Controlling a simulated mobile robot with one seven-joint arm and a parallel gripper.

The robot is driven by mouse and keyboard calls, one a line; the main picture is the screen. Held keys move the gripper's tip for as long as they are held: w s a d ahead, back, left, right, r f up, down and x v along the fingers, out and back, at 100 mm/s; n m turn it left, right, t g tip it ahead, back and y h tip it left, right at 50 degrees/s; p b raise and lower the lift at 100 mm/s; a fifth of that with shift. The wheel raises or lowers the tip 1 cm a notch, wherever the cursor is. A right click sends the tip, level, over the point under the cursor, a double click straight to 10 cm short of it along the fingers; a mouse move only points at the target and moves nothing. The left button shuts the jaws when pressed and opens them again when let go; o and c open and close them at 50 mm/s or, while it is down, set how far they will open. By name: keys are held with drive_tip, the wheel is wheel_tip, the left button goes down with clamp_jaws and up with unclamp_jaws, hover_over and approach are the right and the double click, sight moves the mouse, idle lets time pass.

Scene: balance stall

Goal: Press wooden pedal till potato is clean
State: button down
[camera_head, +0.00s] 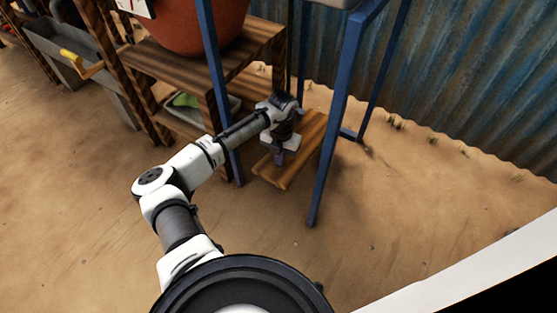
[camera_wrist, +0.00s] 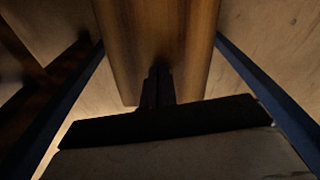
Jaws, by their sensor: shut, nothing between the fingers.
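The wooden pedal (camera_head: 299,155) is a tilted brown board near the ground between the blue legs of a stand. My gripper (camera_head: 280,158) is over its near part, pointing down. In the wrist view the pedal (camera_wrist: 160,40) fills the upper middle, and my gripper's dark fingers (camera_wrist: 158,86) are together over its near end with nothing between them. The fingertips look to be at or just above the board; I cannot tell whether they touch it. No potato can be made out in either view.
Blue stand legs (camera_head: 334,120) rise on both sides of the pedal. A wooden shelf (camera_head: 160,62) with a large reddish-brown pot (camera_head: 198,22) stands at left. A grey trough (camera_head: 75,60) with a yellow handle is farther left. A corrugated wall (camera_head: 450,75) is behind. Sandy ground in front is clear.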

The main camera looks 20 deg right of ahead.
drive_tip(key=shift+w+d, duration=0.1)
idle(0.3)
drive_tip(key=shift+w+d+r, duration=0.25)
drive_tip(key=shift+w+d, duration=0.25)
drive_tip(key=shift+w, duration=0.05)
drive_tip(key=shift+w+d+r, duration=0.25)
drive_tip(key=shift+w+d, duration=0.2)
drive_tip(key=shift+w, duration=0.05)
wheel_tip(320, 180, up, 14)
drive_tip(key=w+p, duration=0.1)
drive_tip(key=p, duration=0.4)
drive_tip(key=shift+d, duration=0.45)
drive_tip(key=shift+f, duration=0.15)
